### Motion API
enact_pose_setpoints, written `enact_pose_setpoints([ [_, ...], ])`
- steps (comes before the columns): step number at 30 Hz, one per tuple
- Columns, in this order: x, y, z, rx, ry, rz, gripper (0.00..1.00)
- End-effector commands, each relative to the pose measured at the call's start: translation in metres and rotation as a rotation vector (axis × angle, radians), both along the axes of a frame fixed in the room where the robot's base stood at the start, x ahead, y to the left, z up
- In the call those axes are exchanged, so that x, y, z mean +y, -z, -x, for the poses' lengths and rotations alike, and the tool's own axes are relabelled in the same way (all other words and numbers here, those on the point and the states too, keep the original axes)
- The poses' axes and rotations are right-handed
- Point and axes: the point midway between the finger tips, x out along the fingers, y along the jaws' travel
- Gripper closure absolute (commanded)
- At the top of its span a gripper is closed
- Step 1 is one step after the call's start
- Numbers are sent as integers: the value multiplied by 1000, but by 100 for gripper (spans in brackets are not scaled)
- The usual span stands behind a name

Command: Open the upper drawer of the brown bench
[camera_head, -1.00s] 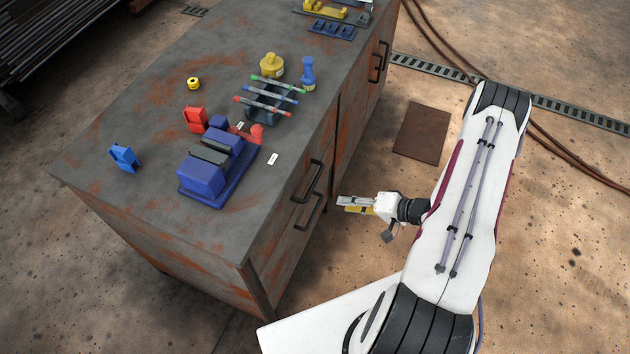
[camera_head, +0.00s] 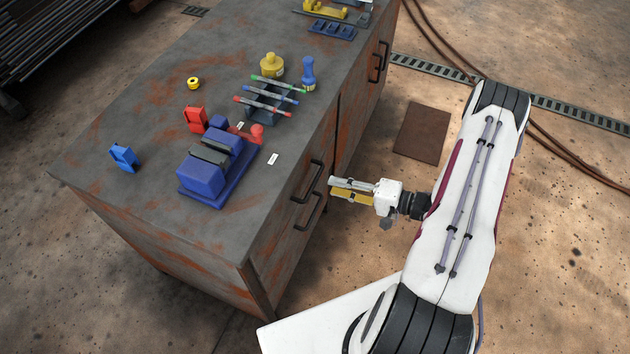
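The bench (camera_head: 110,185) is grey-brown and rust-stained, and fills the middle of the view. Its right-hand face carries two black bar handles near its front end. The upper handle (camera_head: 309,184) sits just under the top edge, and the lower handle (camera_head: 312,213) is below it. The drawer fronts look flush with the face, so both appear closed. My gripper (camera_head: 331,186) points left at the handles, to the right of them in the picture. Its two fingers appear apart with nothing between them. The fingertips look close to the handles, but I see no clear contact.
On the bench top stand a blue vise-like block (camera_head: 203,180), a rack (camera_head: 266,103) with coloured rods, a yellow pot (camera_head: 270,65) and a red holder (camera_head: 196,119). The floor right of the bench is clear around a brown plate (camera_head: 422,133).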

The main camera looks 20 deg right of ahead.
Motion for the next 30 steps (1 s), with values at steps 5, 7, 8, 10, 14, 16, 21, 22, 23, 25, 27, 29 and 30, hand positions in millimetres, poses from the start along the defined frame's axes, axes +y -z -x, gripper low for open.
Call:
enact_pose_setpoints([
  [5, 5, 2, -5, 0, -2, 0, 75],
  [7, 9, 3, -8, 0, -3, 0, 75],
  [8, 11, 3, -10, 0, -3, 0, 75],
  [10, 15, 4, -14, 0, -3, 0, 75],
  [14, 24, 7, -23, 0, -3, 1, 75],
  [16, 29, 9, -28, 0, -3, 1, 75],
  [21, 41, 12, -40, 0, -3, 1, 75],
  [22, 43, 13, -41, 0, -3, 1, 75],
  [23, 44, 13, -43, 0, -3, 1, 75],
  [25, 47, 14, -47, 0, -2, 1, 75],
  [27, 50, 15, -49, 0, -2, 0, 75],
  [29, 52, 15, -51, 0, -2, 0, 75],
  [30, 52, 16, -52, -1, -1, 1, 75],
])
